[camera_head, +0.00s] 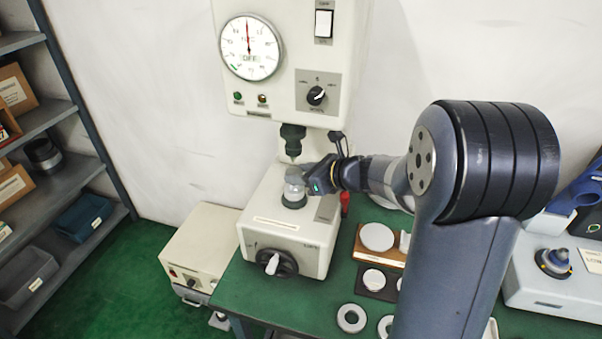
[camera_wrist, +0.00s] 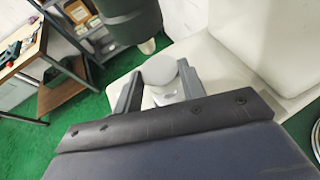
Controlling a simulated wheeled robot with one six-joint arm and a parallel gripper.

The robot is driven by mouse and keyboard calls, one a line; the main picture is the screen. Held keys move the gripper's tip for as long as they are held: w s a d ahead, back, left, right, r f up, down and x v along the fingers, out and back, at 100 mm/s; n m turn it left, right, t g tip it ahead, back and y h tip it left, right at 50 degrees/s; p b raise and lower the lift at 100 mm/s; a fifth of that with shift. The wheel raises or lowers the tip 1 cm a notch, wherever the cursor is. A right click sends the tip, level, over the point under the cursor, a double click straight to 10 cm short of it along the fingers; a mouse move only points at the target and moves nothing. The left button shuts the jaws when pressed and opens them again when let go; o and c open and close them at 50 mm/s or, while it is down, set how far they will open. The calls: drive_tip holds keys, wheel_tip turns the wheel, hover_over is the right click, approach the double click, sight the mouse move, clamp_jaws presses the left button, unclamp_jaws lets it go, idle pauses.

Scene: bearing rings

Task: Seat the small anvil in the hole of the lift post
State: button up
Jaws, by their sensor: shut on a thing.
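The small anvil (camera_head: 293,174), a pale round-topped piece, is at the lift post (camera_head: 294,199), under the tester's indenter. My gripper (camera_head: 306,182) reaches in from the right and is shut on the anvil. In the wrist view the anvil's flat grey disc (camera_wrist: 159,69) shows between the two fingers (camera_wrist: 158,88). The lift post is a dark-collared round stub on top of the machine's base. The hole is hidden under the anvil, and I cannot tell whether the anvil's stem is inside it.
The indenter (camera_head: 292,142) hangs close above the anvil, below the tester head with its dial (camera_head: 251,48). The base has a dark front knob (camera_head: 272,262). Discs, a wooden block and rings (camera_head: 351,318) lie on the green table to the right. A shelf stands left.

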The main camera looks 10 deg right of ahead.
drive_tip(key=shift+f+b, duration=1.35)
drive_tip(key=shift+f, duration=0.1)
drive_tip(key=o, duration=1.3)
drive_tip(key=shift+c, duration=0.2)
drive_tip(key=v, duration=1.1)
drive_tip(key=shift+a, duration=0.2)
